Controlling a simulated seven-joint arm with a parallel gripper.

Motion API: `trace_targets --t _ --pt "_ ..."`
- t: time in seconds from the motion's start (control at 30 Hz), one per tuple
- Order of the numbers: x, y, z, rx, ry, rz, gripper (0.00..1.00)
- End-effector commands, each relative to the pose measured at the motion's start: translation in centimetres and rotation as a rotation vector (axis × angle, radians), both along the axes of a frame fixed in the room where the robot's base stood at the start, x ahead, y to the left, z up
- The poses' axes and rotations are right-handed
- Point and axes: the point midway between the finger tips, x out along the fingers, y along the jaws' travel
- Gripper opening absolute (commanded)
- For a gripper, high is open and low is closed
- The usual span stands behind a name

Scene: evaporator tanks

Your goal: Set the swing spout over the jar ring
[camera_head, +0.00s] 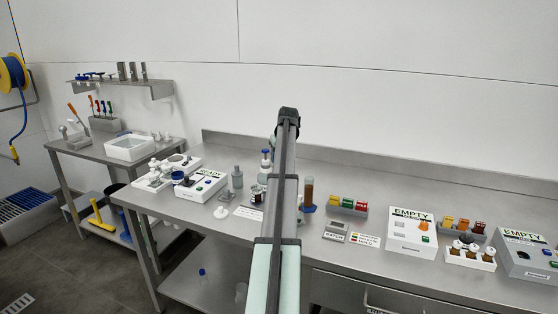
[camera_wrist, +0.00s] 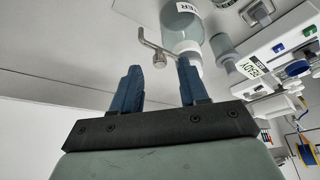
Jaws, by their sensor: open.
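The swing spout (camera_wrist: 150,42) is a thin bent metal tube with a knob-like end, seen in the wrist view beside a grey-green vessel (camera_wrist: 183,32). My gripper (camera_wrist: 159,64) is open, with its two blue fingers apart. In the picture the knob end shows between the fingertips; I cannot tell whether they touch it. A white collar (camera_wrist: 193,58) sits on the vessel near the right finger. I cannot make out the jar ring for certain. In the head view my arm hides the spout, and the gripper's fingers do not show.
A white box marked READY (camera_head: 203,186) stands left of my arm; it also shows in the wrist view (camera_wrist: 262,72). An amber cylinder (camera_head: 308,190) and a colored rack (camera_head: 347,205) stand right of it. Boxes marked EMPTY (camera_head: 411,232) are farther right. Bare bench (camera_head: 185,222) shows at front left.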

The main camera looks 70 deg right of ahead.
Motion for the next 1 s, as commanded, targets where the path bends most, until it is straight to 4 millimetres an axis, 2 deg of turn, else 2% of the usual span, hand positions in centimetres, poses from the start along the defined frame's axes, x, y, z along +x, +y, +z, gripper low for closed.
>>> trace_targets --t 0.2,0.57,1.0 --pt "0.4 -0.4 -1.5 0.0 0.0 0.0 0.44" --pt "0.5 -0.5 -1.7 0.0 0.0 0.0 0.43" --pt "0.5 -0.5 -1.7 0.0 0.0 0.0 0.01"
